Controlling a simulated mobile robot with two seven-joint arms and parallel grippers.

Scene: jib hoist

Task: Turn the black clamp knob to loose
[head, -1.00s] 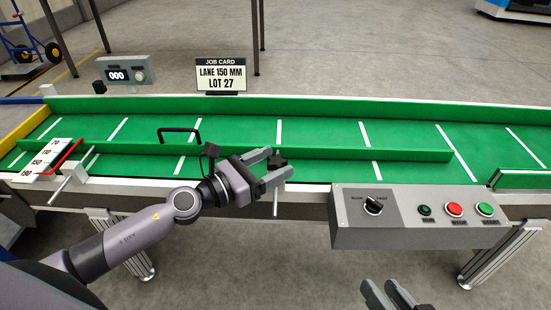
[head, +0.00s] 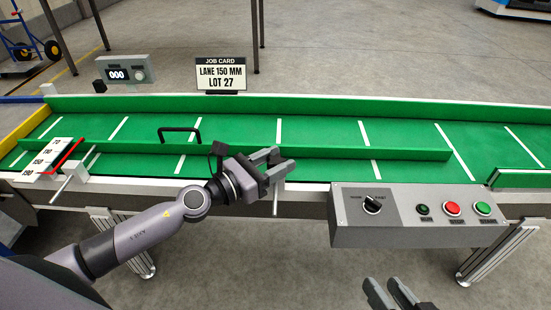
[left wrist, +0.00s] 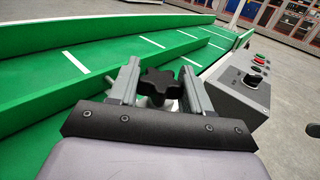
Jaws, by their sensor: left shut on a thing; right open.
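The black clamp knob (left wrist: 161,83) is a lobed star shape at the near rail of the green conveyor. In the left wrist view it sits between the two grey fingers of my left gripper (left wrist: 160,88), which touch it on both sides. In the head view my left gripper (head: 274,167) is at the near rail, shut on the knob, and its fingers mostly hide the knob. My right gripper (head: 391,294) is open and empty at the bottom of the head view, below the control box.
A grey control box (head: 345,233) with a black selector and several buttons is right of my left gripper. A green guide (head: 330,150) with a black handle (head: 180,130) runs along the belt. A red pointer (head: 67,156) is by the scale (head: 40,163). The job card (head: 221,74) stands behind.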

